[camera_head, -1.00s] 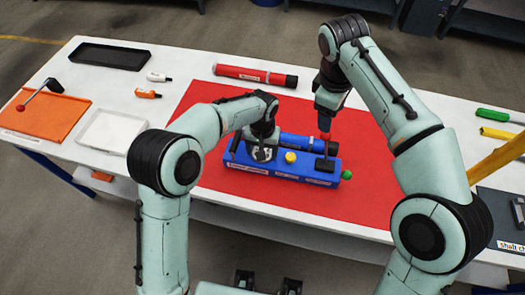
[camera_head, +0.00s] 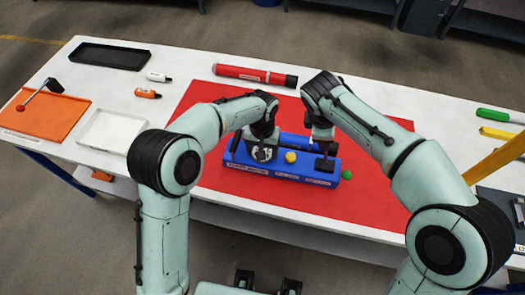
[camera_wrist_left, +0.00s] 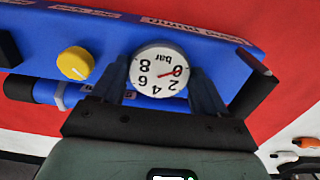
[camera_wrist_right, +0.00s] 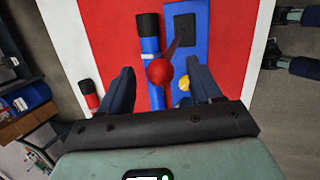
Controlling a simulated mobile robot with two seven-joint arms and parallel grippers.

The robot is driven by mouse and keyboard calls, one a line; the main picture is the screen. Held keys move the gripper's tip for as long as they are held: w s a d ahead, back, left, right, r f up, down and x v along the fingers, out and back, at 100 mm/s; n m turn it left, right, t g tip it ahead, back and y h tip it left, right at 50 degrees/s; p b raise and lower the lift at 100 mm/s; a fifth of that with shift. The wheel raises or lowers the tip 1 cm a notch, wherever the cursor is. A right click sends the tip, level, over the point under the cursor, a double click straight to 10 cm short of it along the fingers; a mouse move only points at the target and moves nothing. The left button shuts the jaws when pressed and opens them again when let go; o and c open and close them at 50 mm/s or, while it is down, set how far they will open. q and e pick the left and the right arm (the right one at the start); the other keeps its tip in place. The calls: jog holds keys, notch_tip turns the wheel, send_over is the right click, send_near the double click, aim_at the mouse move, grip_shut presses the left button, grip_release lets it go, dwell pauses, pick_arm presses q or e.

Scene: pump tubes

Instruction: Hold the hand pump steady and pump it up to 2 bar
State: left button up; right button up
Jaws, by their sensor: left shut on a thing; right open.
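The hand pump has a long blue base (camera_head: 285,173) on the red mat. It carries a yellow knob (camera_head: 291,157) and a round white gauge (camera_wrist_left: 158,70), whose red needle points at 0. My left gripper (camera_wrist_left: 160,85) is shut on the gauge, one finger on each side of it. The pump's lever ends in a red ball (camera_wrist_right: 160,72) and rises from a black block (camera_wrist_right: 185,33). My right gripper (camera_head: 322,132) is open above the block. Its fingers stand on either side of the red ball in the right wrist view; the arm hides the ball in the head view.
A blue-black tube (camera_wrist_right: 149,45) lies beside the pump base. A green ball (camera_head: 354,175) is at the base's right end. Trays and an orange plate (camera_head: 45,113) stand at left, tools at right.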

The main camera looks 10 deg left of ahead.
jog(key=shift+x, duration=1.25)
jog(key=c, duration=1.1)
jog(key=shift+f, duration=0.2)
